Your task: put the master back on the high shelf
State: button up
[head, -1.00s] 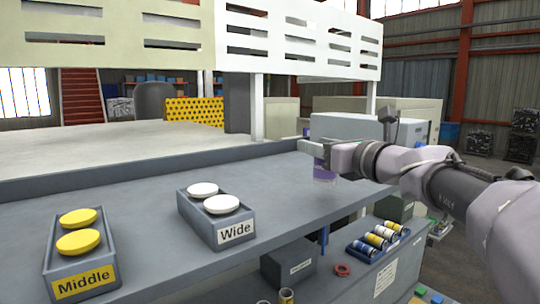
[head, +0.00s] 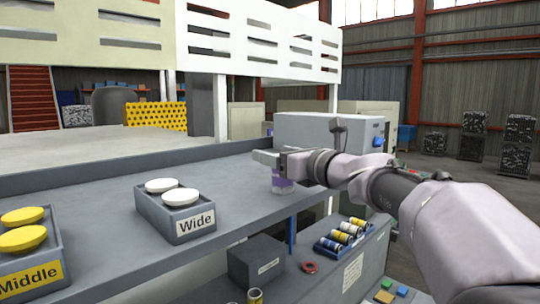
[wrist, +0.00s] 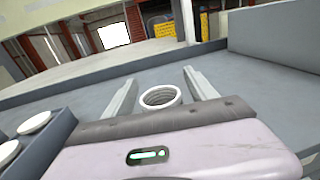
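The master looks like a short, hollow cylinder with a purple and pale side (head: 282,182), hanging at the fingers of my gripper (head: 268,157) in the head view. In the wrist view its white, ring-shaped open top (wrist: 160,96) lies between the two fingers of my gripper (wrist: 160,85). It moves along with my gripper, which appears shut on it, low over the grey bench (head: 110,180). Whether its base touches the bench I cannot tell. The high shelf seems to be the cream slotted structure (head: 258,65) above the bench; its top is out of view.
A "Wide" tray (head: 195,225) with two white discs and a "Middle" tray (head: 30,280) with yellow discs stand left on the bench. White posts (head: 220,105) carry the slotted structure. Below the bench's front edge sit a dark box (head: 257,262) and several small cans (head: 340,236).

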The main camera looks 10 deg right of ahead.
jog(key=shift+w, duration=0.1)
jog(key=shift+r, duration=0.25)
jog(key=b+v, duration=0.3)
jog(key=v, duration=0.9)
jog(key=shift+f, duration=0.15)
